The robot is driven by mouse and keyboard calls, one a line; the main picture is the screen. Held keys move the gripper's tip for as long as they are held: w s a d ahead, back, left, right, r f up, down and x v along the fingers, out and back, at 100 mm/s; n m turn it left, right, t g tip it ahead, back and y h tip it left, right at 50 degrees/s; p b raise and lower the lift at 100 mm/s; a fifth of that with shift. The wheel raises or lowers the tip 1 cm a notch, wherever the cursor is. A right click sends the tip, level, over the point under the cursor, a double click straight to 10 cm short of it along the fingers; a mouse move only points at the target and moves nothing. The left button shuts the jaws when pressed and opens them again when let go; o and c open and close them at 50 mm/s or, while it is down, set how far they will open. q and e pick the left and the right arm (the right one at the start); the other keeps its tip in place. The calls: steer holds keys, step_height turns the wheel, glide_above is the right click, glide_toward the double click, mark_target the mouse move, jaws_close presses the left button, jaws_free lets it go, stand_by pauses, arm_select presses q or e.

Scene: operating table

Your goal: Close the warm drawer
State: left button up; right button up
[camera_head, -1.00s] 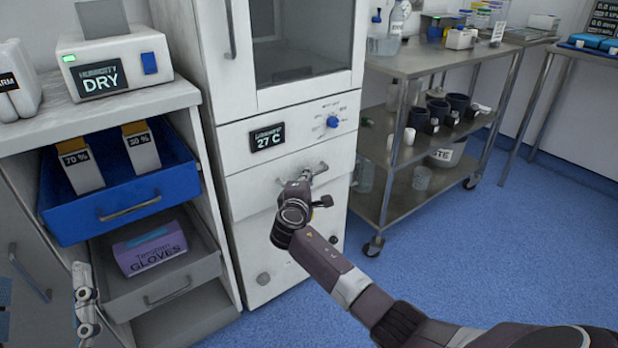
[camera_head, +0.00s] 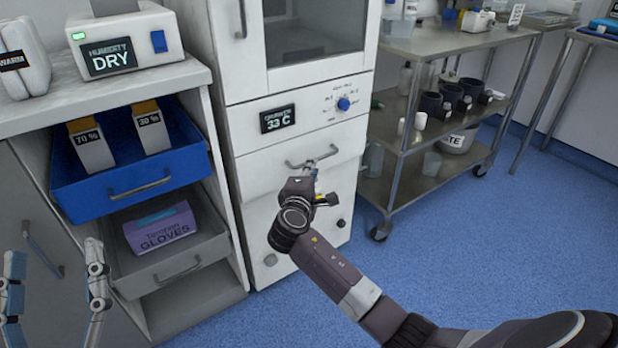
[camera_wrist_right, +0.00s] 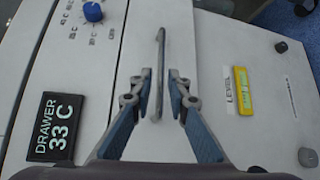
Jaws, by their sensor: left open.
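The warm drawer (camera_head: 262,181) is a white front panel with a metal bar handle (camera_head: 325,157), in the white cabinet under a display (camera_head: 278,118) reading 33 C. I cannot tell whether the panel is fully flush. My right gripper (camera_head: 312,171) is at the handle. In the right wrist view the handle (camera_wrist_right: 159,60) runs between the open fingers of this gripper (camera_wrist_right: 160,96), with a gap on each side. My left gripper (camera_head: 55,272) is at the lower left, open and empty, its two fingers wide apart.
A blue drawer (camera_head: 133,187) and a grey drawer with a gloves box (camera_head: 160,228) stand pulled out left of the cabinet. A metal trolley (camera_head: 404,145) stands to the right. Blue floor (camera_head: 470,250) is free in front of it.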

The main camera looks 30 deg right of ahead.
steer(key=v, duration=0.5)
stand_by(0.4)
